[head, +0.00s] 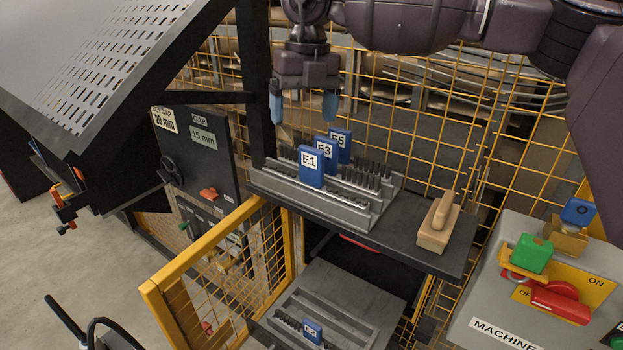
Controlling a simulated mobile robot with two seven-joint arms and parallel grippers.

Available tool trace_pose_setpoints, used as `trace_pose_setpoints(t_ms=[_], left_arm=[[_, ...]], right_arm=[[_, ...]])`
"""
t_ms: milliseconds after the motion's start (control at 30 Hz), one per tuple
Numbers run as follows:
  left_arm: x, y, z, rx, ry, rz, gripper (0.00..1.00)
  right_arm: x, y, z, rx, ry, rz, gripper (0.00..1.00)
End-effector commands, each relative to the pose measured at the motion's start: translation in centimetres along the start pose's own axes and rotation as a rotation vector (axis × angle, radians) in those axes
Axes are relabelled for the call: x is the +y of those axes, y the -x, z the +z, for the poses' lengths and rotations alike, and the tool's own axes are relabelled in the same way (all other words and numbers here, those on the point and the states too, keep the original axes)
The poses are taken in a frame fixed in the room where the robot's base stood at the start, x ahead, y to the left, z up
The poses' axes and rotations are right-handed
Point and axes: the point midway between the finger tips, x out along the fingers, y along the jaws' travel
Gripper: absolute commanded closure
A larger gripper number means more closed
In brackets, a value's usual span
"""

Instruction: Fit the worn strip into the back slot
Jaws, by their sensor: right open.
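A grey rack (380,213) on the dark shelf holds rows of dark-toothed strips with blue tags E1 (311,167), E3 (325,149) and E5 (341,143). Below it, a grey slotted block (372,335) holds a toothed strip with a blue tag (313,331), cut by the picture's bottom edge; its label is too small to read. A long groove (335,308) behind that strip looks empty. I cannot tell which strip is the worn one. My right gripper (304,107) is open and empty, pointing down above the rack's tags. My left gripper is out of view.
A wooden-handled brush (438,221) lies on the dark shelf (420,245) right of the rack. A yellow mesh gate (215,280) stands open at the lower left. A machine switch box (490,275) with a green padlock is at the right. Yellow mesh stands behind the shelf.

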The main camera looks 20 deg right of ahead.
Motion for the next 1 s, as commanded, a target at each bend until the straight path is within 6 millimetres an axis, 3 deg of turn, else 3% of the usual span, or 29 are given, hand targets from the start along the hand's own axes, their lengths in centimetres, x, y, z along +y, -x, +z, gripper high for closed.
trace_pose_setpoints(t_ms=[367,600,867,1000], left_arm=[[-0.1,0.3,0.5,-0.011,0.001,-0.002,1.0],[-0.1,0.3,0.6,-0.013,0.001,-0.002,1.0],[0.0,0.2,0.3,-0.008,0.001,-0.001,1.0],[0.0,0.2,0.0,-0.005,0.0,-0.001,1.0]], right_arm=[[-0.2,2.4,0.0,-0.057,-0.487,-0.024,0.15],[-0.9,2.8,0.0,-0.082,-0.79,-0.057,0.15],[-1.1,2.7,-0.1,-0.088,-0.949,-0.064,0.15],[-1.2,1.5,-0.1,-0.086,-0.961,-0.066,0.15]])
